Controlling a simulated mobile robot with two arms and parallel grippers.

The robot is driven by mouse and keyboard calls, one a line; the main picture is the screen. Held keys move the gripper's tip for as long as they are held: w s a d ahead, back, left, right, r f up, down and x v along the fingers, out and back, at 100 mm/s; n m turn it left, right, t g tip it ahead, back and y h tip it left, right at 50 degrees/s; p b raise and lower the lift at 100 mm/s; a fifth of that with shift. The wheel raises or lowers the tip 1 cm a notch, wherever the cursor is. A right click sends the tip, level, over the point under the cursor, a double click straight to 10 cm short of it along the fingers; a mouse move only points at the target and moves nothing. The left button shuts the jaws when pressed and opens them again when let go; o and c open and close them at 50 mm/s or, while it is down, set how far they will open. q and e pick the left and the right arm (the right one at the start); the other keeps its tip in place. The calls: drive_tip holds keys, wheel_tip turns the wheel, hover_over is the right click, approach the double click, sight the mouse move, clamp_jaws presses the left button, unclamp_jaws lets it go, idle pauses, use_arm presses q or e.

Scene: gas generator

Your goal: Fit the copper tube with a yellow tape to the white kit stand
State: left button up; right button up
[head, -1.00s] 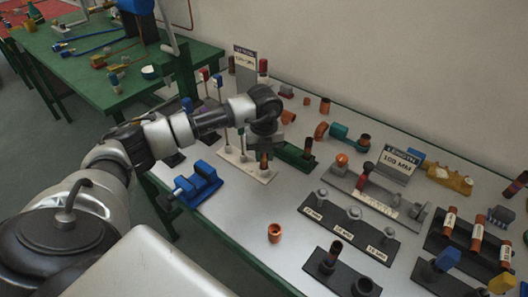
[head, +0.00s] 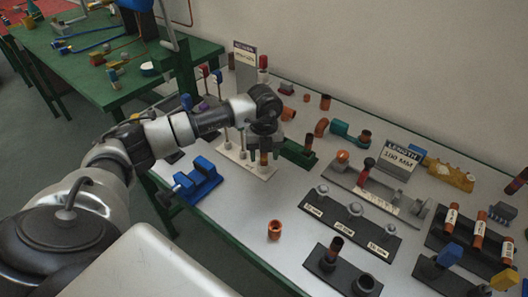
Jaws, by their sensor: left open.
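The white kit stand (head: 234,160) lies on the grey table at the left centre, with thin upright pins. A copper tube (head: 264,158) stands upright at its right end, directly below my left gripper (head: 264,142). Any yellow tape on this tube is too small or hidden to make out. My left gripper points down and is open, its fingers close to the tube's top. The gripper partly hides the tube's upper part and the pins behind it. I cannot tell whether the fingers touch the tube. My right gripper is out of view.
A green holder (head: 297,153) with an upright copper tube (head: 309,143) stands right of the stand. A blue vise (head: 199,178) is at the left front edge. An orange copper fitting (head: 274,229) stands in front. Black holders (head: 345,236) fill the right; bare table lies between.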

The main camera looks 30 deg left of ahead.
use_arm(q)
wheel_tip(320, 180, up, 11)
drive_tip(key=shift+f+b, duration=0.1)
drive_tip(key=shift+b, duration=0.3)
idle(0.5)
